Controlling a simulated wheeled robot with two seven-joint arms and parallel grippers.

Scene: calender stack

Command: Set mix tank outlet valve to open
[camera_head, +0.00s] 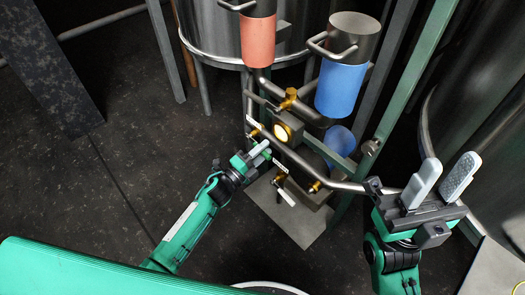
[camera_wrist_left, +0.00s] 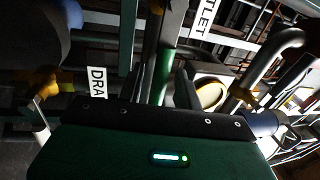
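My left gripper (camera_head: 262,155) is beside the piping skid, just below a brass valve (camera_head: 255,131) on the bent grey pipe. That valve is partly hidden, and I cannot tell whether the gripper touches it or whether its fingers are open. In the left wrist view, a partly cut-off label ending in "TLET" (camera_wrist_left: 205,20) hangs at the top. A brass-coloured valve part (camera_wrist_left: 245,94) shows on a pipe at the right. A label reading "DRA" (camera_wrist_left: 97,82) is at the left, near another brass fitting (camera_wrist_left: 40,82). My right gripper (camera_head: 440,185) is open and empty at the right.
A red cylinder (camera_head: 258,42) and a blue cylinder (camera_head: 341,88) stand above the pipes. A lower brass valve (camera_head: 280,179) has a white handle. Green posts (camera_head: 412,75) and tanks crowd the right.

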